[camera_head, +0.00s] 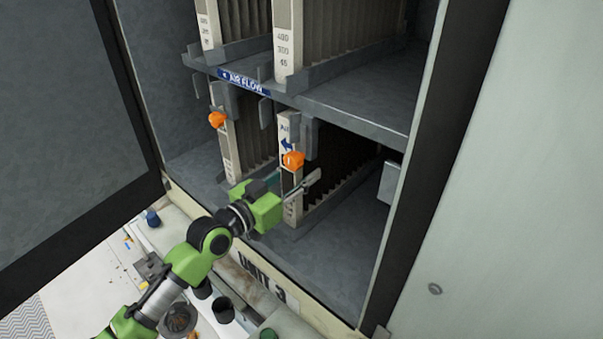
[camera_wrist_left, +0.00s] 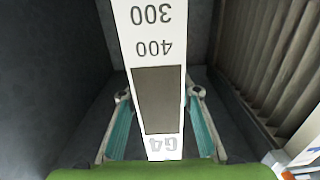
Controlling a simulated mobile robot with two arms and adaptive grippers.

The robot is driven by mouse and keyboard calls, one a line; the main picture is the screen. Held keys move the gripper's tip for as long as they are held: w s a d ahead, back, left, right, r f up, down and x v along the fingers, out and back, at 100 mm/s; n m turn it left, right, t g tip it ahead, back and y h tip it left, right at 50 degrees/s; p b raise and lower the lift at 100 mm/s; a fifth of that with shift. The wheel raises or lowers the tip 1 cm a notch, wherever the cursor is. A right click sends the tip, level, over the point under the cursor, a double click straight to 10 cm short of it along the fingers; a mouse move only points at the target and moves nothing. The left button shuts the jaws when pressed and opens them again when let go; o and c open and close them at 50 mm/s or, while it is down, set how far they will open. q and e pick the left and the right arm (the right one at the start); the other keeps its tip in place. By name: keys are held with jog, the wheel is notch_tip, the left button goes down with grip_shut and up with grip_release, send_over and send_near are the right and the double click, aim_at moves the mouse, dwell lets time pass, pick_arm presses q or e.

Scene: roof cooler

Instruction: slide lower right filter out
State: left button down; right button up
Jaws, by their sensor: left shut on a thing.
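The lower right filter (camera_head: 292,213) stands upright in the lower bay of the cabinet, a white-framed panel with dark pleats behind its narrow front edge. My left gripper (camera_head: 291,186) is shut on that front edge, below an orange knob (camera_head: 293,160). In the left wrist view, the two fingers lie on either side of the filter's white edge (camera_wrist_left: 150,50), which bears the marks 300, 400 and G4. Part of the filter's front is hidden by the finger in the head view. My right gripper is not in view.
The lower left filter (camera_head: 228,150) stands beside it, with another orange knob (camera_head: 217,118). A shelf with an AIR FLOW label (camera_head: 243,82) runs above. An open dark door (camera_head: 70,110) is at left, and a pale panel (camera_head: 510,190) at right. The bay floor right of the filter is clear.

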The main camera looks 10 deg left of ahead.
pick_arm(q)
jog(key=shift+s+a, duration=0.35)
jog(key=shift+s, duration=0.15)
jog(key=p+v, duration=1.6)
jog(key=v, duration=2.9)
jog(key=shift+s+a+r, duration=0.15)
jog(key=shift+s+r, duration=0.2)
